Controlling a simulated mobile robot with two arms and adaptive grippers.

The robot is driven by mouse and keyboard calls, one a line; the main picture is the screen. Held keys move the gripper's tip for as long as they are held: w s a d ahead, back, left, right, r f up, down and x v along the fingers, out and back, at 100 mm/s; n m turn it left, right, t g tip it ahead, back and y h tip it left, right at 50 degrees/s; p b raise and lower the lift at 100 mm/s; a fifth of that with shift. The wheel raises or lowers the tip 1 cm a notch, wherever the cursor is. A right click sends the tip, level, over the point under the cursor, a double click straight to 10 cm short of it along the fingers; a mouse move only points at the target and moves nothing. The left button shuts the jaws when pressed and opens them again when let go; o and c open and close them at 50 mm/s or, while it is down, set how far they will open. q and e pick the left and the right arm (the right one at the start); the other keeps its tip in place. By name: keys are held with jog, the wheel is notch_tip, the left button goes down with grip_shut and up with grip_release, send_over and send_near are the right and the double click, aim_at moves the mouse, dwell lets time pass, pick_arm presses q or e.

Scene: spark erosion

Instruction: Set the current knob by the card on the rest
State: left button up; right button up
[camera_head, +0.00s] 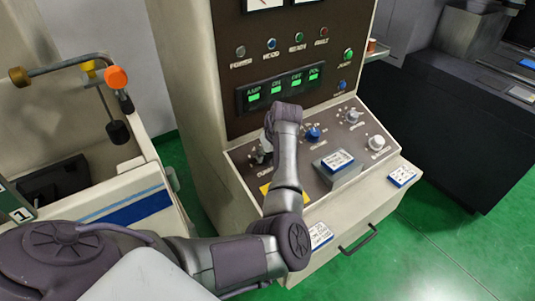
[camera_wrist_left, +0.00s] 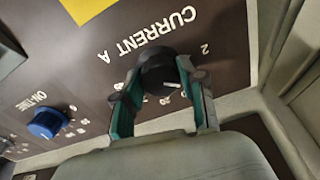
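In the head view my left gripper (camera_head: 264,152) reaches down to the left of the sloped panel, and my arm hides most of the knob. A white card (camera_head: 337,160) with dark print lies on the grey rest (camera_head: 345,176) on the panel; its text is too small to read. My right gripper is not in view.
The blue on-time knob (camera_wrist_left: 46,123) is beside the current knob. Other cards lie at the right (camera_head: 402,176) and front (camera_head: 320,235). A yellow label (camera_head: 268,192) is near my forearm.

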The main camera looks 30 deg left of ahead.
pick_arm(q)
jog(key=c, duration=0.5)
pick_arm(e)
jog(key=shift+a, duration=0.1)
pick_arm(q)
jog(key=shift+n, duration=0.4)
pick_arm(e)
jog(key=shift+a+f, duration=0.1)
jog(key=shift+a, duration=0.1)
pick_arm(q)
jog(key=shift+n, duration=0.3)
jog(key=n+b, duration=0.1)
jog(key=n, duration=0.3)
jog(key=shift+n+b, duration=0.45)
jog(key=shift+n, duration=0.45)
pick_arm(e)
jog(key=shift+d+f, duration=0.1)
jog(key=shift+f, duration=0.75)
pick_arm(q)
jog(key=shift+r, duration=0.1)
jog(key=o, duration=1.2)
jog(key=shift+a, duration=0.1)
jog(key=shift+c, duration=0.2)
